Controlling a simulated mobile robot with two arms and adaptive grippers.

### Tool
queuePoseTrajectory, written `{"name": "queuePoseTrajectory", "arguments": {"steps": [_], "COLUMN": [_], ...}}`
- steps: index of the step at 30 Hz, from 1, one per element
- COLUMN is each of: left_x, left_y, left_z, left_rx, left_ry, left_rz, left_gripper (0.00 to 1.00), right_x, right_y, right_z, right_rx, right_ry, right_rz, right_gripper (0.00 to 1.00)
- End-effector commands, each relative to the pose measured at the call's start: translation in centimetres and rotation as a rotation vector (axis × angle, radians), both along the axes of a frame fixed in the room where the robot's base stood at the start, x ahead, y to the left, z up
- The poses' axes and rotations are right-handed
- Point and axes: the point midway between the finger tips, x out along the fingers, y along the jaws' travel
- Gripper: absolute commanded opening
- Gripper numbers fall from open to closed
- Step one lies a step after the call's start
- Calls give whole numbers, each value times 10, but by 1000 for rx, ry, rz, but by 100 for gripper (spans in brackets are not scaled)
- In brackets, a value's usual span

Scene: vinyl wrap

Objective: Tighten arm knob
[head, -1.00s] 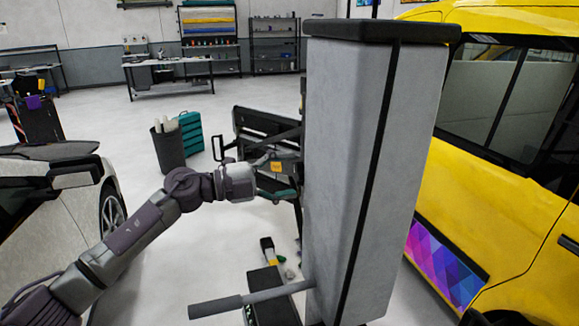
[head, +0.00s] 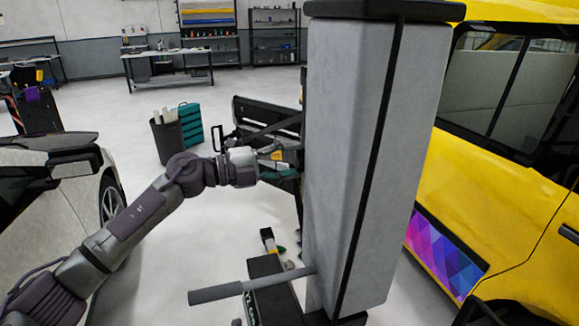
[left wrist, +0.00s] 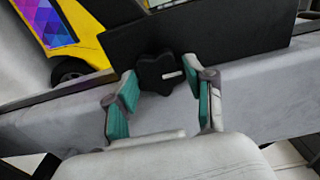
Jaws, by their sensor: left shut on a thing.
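The arm knob (left wrist: 155,76) is a black star-shaped knob beside a black plate (left wrist: 220,35) on a grey beam with a black stripe. It shows in the left wrist view. My left gripper (left wrist: 160,80) has its two teal-padded fingers on either side of the knob and is shut on it. In the head view the left gripper (head: 275,167) reaches to the left side of the tall grey column (head: 345,170), near a black arm assembly (head: 265,122). The knob cannot be made out there. My right gripper is not in view.
A grey lever (head: 225,291) sticks out left from the column low down. A yellow vehicle (head: 500,180) stands close on the right. A light-coloured car (head: 60,210) is at the left. A dark bin (head: 168,142) and teal case (head: 191,126) stand behind. Open floor lies beyond.

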Motion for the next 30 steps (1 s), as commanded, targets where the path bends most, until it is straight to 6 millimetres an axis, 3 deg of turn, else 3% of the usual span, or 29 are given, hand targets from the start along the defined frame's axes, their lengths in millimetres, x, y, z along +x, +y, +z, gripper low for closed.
{"name": "queuePoseTrajectory", "arguments": {"steps": [1, 3, 12, 13, 17, 30], "left_x": [0, 0, 0, 0, 0, -3], "left_y": [0, 0, 0, 0, 0, 9], "left_z": [-5, -3, -1, -1, -1, -1], "left_rx": [15, 32, 40, 40, 40, 39], "left_ry": [-39, -78, -95, -95, -94, -92], "left_rz": [-1, -1, -1, -1, -1, 1], "left_gripper": [19, 19, 19, 55, 77, 78], "right_x": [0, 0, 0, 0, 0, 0], "right_y": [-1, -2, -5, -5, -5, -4], "right_z": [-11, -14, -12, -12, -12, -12], "right_rx": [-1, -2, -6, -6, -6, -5], "right_ry": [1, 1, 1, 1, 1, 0], "right_rz": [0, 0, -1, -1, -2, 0], "right_gripper": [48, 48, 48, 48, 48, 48]}}
